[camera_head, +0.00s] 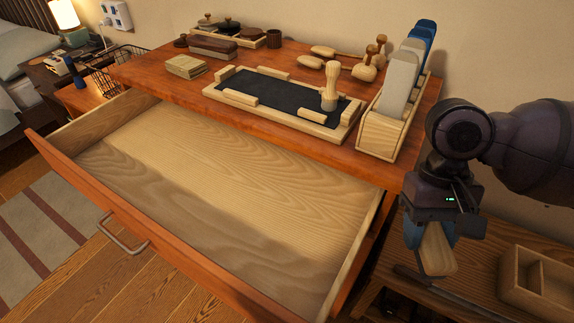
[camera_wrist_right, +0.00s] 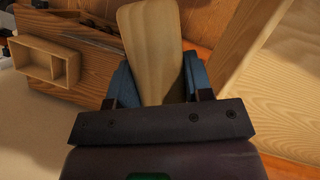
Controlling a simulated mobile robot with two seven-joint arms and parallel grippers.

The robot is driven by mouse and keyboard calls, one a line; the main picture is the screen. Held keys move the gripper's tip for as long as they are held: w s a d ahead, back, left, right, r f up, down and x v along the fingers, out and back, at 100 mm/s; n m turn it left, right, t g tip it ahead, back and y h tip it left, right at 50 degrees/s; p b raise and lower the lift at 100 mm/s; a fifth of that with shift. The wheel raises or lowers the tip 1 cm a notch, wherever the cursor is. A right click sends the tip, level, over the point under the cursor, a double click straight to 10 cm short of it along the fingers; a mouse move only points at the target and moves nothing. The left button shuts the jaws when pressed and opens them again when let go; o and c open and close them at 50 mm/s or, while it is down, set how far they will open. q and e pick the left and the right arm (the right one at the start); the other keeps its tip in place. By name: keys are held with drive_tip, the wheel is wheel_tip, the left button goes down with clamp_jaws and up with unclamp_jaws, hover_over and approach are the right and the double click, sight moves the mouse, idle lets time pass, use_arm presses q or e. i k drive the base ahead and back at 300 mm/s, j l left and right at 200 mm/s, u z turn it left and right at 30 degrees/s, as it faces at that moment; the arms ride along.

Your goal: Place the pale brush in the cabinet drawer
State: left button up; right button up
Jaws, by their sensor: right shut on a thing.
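The cabinet drawer (camera_head: 215,185) is pulled out wide open in the head view, and its wooden floor is bare. My right gripper (camera_head: 438,232) is to the right of the drawer, pointing down. It is shut on the pale brush (camera_head: 437,254), whose smooth pale wood sticks out below the blue fingers. In the right wrist view the brush (camera_wrist_right: 150,45) stands between the two fingers; its bristles cannot be made out. My left gripper is in neither view.
A low wooden surface with a divided box (camera_head: 540,285) lies at the right. The space above the drawer is clear.

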sight(207, 190)
drive_tip(key=j+u, duration=0.25)
drive_tip(key=j, duration=0.35)
drive_tip(key=i+j+u, duration=0.2)
drive_tip(key=j, duration=0.25)
drive_tip(key=i+j+u, duration=0.2)
drive_tip(key=i+j, duration=0.2)
